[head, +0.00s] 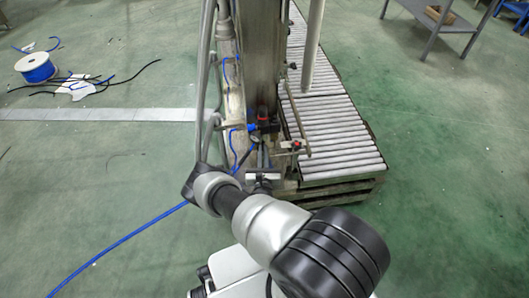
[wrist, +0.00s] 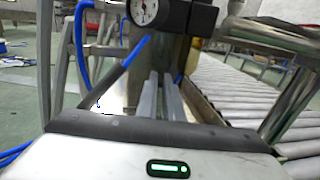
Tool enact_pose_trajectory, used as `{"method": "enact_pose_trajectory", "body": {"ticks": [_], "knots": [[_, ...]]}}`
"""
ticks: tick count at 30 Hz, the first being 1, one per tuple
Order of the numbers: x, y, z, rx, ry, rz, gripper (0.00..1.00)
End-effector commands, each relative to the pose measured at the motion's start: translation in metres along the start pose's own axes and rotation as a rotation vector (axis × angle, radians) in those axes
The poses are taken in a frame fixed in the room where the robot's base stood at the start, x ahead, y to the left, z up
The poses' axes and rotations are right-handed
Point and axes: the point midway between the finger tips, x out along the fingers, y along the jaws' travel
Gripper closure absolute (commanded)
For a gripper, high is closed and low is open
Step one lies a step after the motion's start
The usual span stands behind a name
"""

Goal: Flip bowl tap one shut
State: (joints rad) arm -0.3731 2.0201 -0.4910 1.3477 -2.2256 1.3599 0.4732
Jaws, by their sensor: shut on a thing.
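In the wrist view my gripper (wrist: 162,74) reaches forward, its two grey fingers close together with a narrow dark gap. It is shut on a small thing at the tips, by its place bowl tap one. The tap's lever and its angle cannot be made out. Above the fingertips are a round white pressure gauge (wrist: 145,10) and a black regulator block (wrist: 195,17). In the head view the gauge (head: 254,141) shows small on the machine column, just beyond my arm. The fingers are not clear there.
A roller conveyor (head: 325,125) runs along the column's right side and also shows in the wrist view (wrist: 235,95). Blue hoses (wrist: 82,45) hang close on the left. A blue cable (head: 125,240) crosses the floor. A cable spool (head: 35,67) lies far left.

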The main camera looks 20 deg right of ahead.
Motion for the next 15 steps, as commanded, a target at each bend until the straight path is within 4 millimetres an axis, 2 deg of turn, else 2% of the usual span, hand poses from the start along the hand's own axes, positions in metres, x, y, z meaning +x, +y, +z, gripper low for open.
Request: {"method": "enact_pose_trajectory", "body": {"ticks": [15], "knots": [[0.006,0.025,-0.001,0.008,0.001,-0.425,1.0]]}}
